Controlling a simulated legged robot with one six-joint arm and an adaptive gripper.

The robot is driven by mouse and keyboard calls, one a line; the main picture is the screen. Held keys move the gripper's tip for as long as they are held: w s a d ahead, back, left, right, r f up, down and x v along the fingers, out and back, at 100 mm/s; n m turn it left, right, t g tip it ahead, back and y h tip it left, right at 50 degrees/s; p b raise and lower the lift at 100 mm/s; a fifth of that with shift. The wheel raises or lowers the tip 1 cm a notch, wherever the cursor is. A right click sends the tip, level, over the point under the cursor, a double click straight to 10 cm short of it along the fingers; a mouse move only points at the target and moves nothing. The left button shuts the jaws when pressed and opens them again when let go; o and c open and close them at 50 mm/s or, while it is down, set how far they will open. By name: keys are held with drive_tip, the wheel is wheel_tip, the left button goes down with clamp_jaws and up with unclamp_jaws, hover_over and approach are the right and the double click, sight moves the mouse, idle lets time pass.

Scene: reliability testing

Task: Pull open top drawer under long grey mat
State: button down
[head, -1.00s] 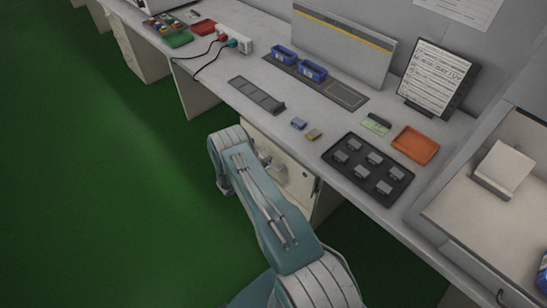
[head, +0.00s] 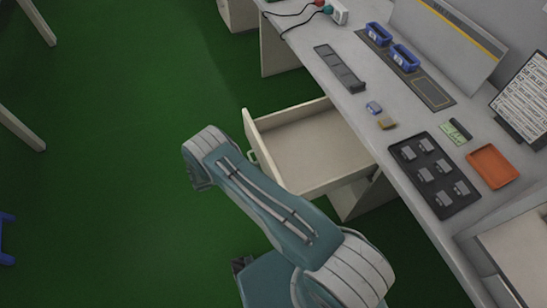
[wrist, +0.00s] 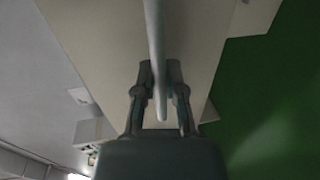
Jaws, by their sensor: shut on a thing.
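The top drawer (head: 308,150) stands pulled out from under the bench, and its pale interior looks empty. The long grey mat (head: 340,69) lies on the bench top near the edge above the drawer. In the wrist view my gripper (wrist: 160,95) is shut on the drawer handle (wrist: 154,50), a bar running between the two fingers. The drawer front (wrist: 105,50) fills much of that view. In the head view my arm hides the gripper's fingers.
The bench top holds a black tray (head: 435,205) with several grey parts, an orange tray (head: 493,166), blue bins (head: 404,57) and small blocks (head: 374,107). Open green floor (head: 120,170) lies left of the drawer. A blue object (head: 6,240) stands at the far left edge.

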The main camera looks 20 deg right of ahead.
drive_tip(key=shift+s+a+f, duration=0.1)
drive_tip(key=shift+s+a, duration=0.05)
drive_tip(key=shift+a, duration=0.85)
drive_tip(key=shift+s+a+f, duration=0.1)
drive_tip(key=shift+s+a, duration=0.05)
drive_tip(key=shift+a, duration=0.85)
drive_tip(key=c, duration=0.7)
unclamp_jaws()
drive_tip(key=shift+w, duration=0.1)
drive_tip(key=shift+r, duration=0.1)
drive_tip(key=w+v, duration=0.1)
drive_tip(key=v, duration=1.1)
drive_tip(key=shift+s, duration=0.45)
drive_tip(key=shift+a, duration=0.1)
